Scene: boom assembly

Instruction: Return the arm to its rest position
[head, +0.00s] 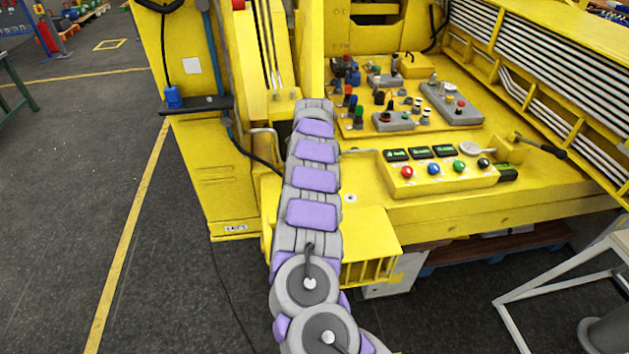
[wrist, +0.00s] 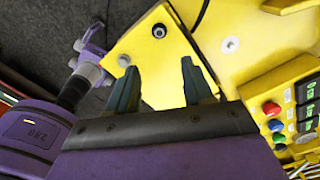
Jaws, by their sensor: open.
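My arm (head: 314,180), with grey and purple links, runs from the bottom middle of the head view up to the yellow machine (head: 222,195). It is stretched out over the machine's front. My gripper (wrist: 160,88) shows in the wrist view as two dark fingers, apart and empty, in front of a yellow plate (wrist: 155,50) with a dark bolt. I cannot tell whether the fingertips touch the plate. I cannot make out the fingers in the head view.
A yellow button box (head: 440,178) with coloured buttons and small displays is right of my arm; some buttons also show in the wrist view (wrist: 272,109). A control panel (head: 400,110) with joysticks lies behind it. A white metal frame (head: 560,270) stands at lower right.

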